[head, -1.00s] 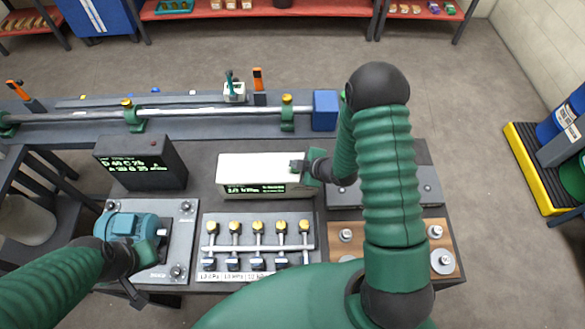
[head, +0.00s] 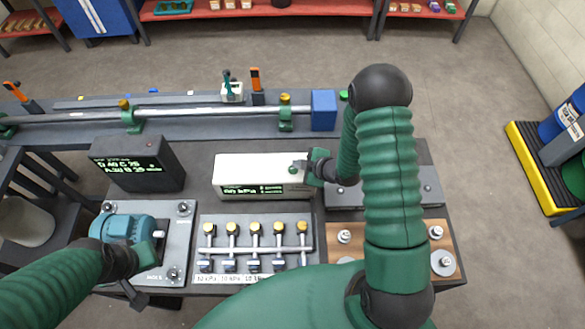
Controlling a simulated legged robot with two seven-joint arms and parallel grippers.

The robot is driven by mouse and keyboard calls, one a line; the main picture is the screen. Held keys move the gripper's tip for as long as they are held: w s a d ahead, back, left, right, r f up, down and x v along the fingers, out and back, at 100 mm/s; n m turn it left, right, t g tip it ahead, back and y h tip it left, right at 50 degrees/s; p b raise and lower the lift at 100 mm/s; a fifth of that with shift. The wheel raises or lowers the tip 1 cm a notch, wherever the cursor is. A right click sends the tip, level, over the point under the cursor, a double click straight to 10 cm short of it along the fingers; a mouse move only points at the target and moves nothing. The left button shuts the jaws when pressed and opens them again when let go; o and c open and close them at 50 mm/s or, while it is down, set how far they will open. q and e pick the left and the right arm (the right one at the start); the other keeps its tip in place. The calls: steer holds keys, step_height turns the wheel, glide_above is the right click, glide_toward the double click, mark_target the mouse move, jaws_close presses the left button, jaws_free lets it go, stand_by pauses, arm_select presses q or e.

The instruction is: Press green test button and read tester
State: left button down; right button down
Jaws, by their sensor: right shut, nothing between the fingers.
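A white tester box (head: 250,165) stands in the middle of the bench. Its front has a dark display (head: 262,189) with bright green text that seems to include "kPa"; the digits are too small to read surely. A green button (head: 293,170) shows on its top near the right end. My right gripper (head: 299,164) is shut and empty, its tip just above or beside the button; I cannot tell whether they touch. My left gripper (head: 148,255) is at the lower left, by a teal motor (head: 128,229) on a grey plate; its finger opening is hidden.
A dark box with a lit text display (head: 138,164) stands left of the tester. Several yellow-topped valves on a manifold (head: 256,248) stand in front. A wooden board with metal weights (head: 405,240) is at right. A long rail (head: 200,112) runs behind.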

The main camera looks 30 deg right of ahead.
mark_target(294, 171)
steer(key=shift+d+f, duration=0.1)
steer(key=shift+d, duration=0.25)
steer(key=shift+a+r+p, duration=0.25)
steer(key=shift+a+r, duration=0.2)
steer(key=shift+a, duration=0.25)
steer(key=shift+a+r+p, duration=0.25)
steer(key=shift+a+r, duration=0.2)
steer(key=shift+a, duration=0.2)
arm_select(q)
steer(key=shift+d+r, duration=0.1)
steer(key=shift+r, duration=0.3)
steer(key=shift+d, duration=0.15)
arm_select(e)
steer(key=shift+d, duration=0.2)
